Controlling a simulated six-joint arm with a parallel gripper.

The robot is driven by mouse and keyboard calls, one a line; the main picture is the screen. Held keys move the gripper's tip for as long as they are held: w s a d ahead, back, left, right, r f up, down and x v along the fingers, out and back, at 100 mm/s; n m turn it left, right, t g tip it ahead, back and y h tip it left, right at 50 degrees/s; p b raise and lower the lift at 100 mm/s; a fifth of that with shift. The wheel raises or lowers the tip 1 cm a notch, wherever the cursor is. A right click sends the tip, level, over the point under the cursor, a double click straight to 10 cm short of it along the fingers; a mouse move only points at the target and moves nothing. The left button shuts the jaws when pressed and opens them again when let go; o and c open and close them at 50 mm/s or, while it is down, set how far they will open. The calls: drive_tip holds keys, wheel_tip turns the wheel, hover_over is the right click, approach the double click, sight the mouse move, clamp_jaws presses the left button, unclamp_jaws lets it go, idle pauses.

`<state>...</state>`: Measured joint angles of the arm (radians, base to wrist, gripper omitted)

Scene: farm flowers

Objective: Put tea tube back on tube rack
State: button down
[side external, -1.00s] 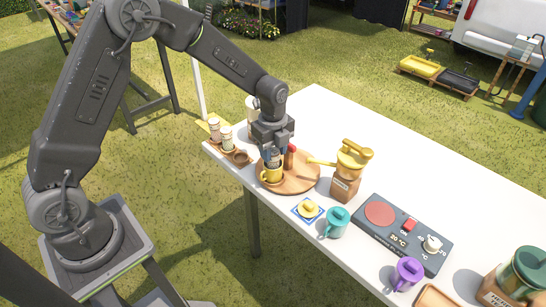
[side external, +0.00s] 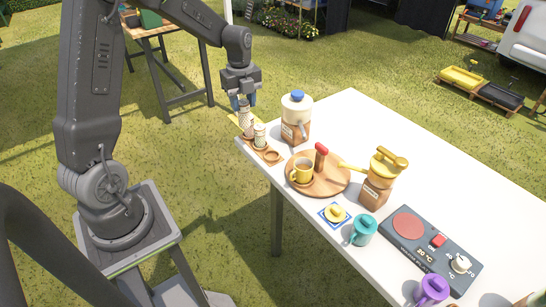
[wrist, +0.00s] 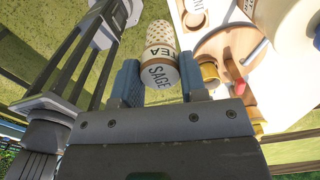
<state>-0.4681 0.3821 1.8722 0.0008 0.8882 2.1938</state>
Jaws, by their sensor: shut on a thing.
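My gripper (side external: 243,102) points down above the left end of the wooden tube rack (side external: 251,147), shut on a pale tea tube (side external: 244,108). In the wrist view a tube end lettered SAGE (wrist: 158,73) shows between the fingers, with a speckled body lettered TEA just beyond it. I cannot tell exactly where the held tube ends and a rack tube begins. The rack holds another tube (side external: 260,136) in its middle place. The ring (side external: 272,156) at its right end is empty.
A white dispenser with a blue knob (side external: 296,118) stands right of the rack. A round wooden board (side external: 325,186) carries a yellow cup (side external: 301,172) and a red-handled item. A yellow-topped grinder (side external: 378,180), teal mug (side external: 363,230) and hot plate (side external: 410,250) stand farther right.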

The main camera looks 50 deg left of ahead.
drive_tip(key=shift+w+d+f, duration=0.95)
drive_tip(key=shift+f, duration=0.9)
drive_tip(key=shift+w+d+f, duration=0.9)
drive_tip(key=shift+d+f, duration=0.05)
drive_tip(key=shift+f, duration=0.95)
drive_tip(key=shift+w+d+f, duration=0.95)
drive_tip(key=shift+f, duration=0.9)
drive_tip(key=c, duration=0.7)
unclamp_jaws()
drive_tip(key=shift+f, duration=0.1)
drive_tip(key=shift+o, duration=0.2)
